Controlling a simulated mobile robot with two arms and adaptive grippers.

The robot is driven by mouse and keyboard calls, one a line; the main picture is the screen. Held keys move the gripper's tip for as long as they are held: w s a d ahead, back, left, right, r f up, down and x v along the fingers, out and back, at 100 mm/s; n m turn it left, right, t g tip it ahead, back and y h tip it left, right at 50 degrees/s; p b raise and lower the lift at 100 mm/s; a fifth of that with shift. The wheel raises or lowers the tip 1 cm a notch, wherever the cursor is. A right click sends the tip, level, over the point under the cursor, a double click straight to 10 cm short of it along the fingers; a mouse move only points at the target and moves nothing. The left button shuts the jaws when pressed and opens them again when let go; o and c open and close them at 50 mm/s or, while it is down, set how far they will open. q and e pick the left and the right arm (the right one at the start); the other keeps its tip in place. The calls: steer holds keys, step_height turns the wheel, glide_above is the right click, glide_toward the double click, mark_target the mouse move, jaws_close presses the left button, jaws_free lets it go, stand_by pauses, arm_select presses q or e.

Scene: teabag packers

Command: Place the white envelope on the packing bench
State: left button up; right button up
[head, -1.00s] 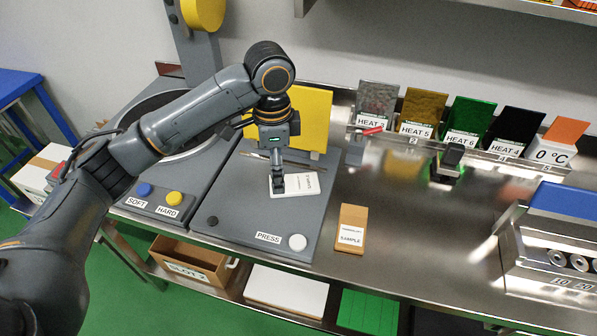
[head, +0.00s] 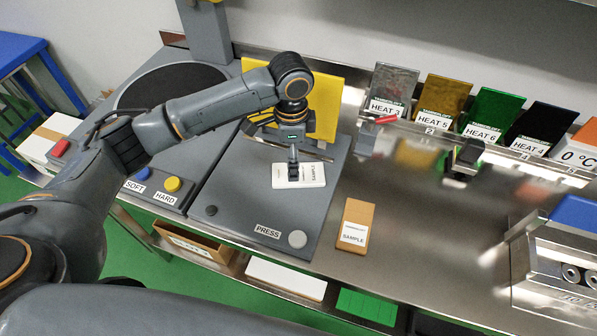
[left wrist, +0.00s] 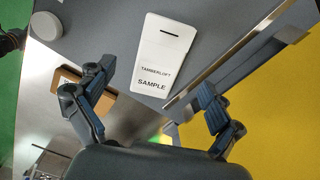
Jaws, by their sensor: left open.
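The white envelope (head: 313,175), printed "TAMBERLOFT SAMPLE", lies flat on the grey press plate (head: 235,220). It also shows in the left wrist view (left wrist: 160,40), ahead of the fingers. My left gripper (head: 293,178) points down over the envelope in the head view and hides part of it. In the left wrist view its open fingers (left wrist: 152,80) are spread wide with nothing between them. Whether the fingertips touch the envelope or plate is unclear. My right gripper is out of view. The plate sits on a steel bench (head: 410,260).
A yellow panel (head: 328,105) and thin bar stand behind the envelope. A brown sample packet (head: 357,222) lies right of the plate. Upright heat-labelled plates (head: 440,98) line the back. A metal block (head: 560,265) stands at right. Bare steel lies between.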

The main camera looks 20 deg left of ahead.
arm_select(q)
steer(key=shift+f+p, duration=0.35)
steer(key=shift+f, duration=0.4)
step_height(320, 180, down, 3)
steer(key=shift+f+p, duration=0.15)
steer(key=shift+p, duration=0.35)
steer(key=shift+w+f, duration=0.1)
steer(key=shift+f, duration=0.25)
steer(key=shift+d, duration=0.1)
steer(key=c, duration=1)
